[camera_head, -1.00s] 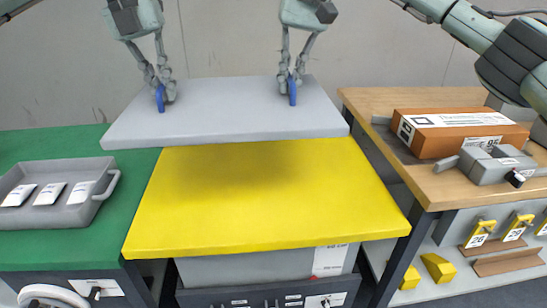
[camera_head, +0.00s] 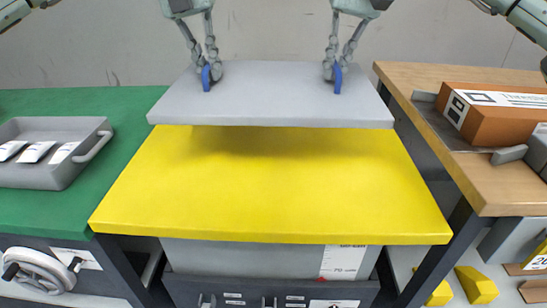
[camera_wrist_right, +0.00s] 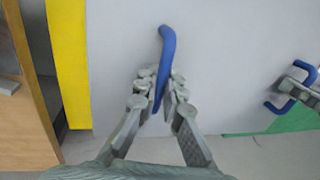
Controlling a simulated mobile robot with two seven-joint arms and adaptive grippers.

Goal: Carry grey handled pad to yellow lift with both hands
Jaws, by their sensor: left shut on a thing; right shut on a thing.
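The grey handled pad (camera_head: 272,98) is a flat slab with two blue handles, held level above the far part of the yellow lift (camera_head: 270,190). A shadow under the pad falls on the lift's top. My left gripper (camera_head: 208,75) is shut on the pad's left blue handle (camera_head: 206,80). My right gripper (camera_head: 334,74) is shut on the right blue handle (camera_head: 338,82). In the right wrist view, the fingers of my right gripper (camera_wrist_right: 158,92) close around the blue handle (camera_wrist_right: 166,50), with the grey pad (camera_wrist_right: 225,50) behind it.
A green table (camera_head: 110,185) with a grey tray (camera_head: 50,178) stands at the left. A wooden table (camera_head: 440,130) at the right holds an orange box (camera_head: 495,125) and a grey device. The near part of the lift's top is bare.

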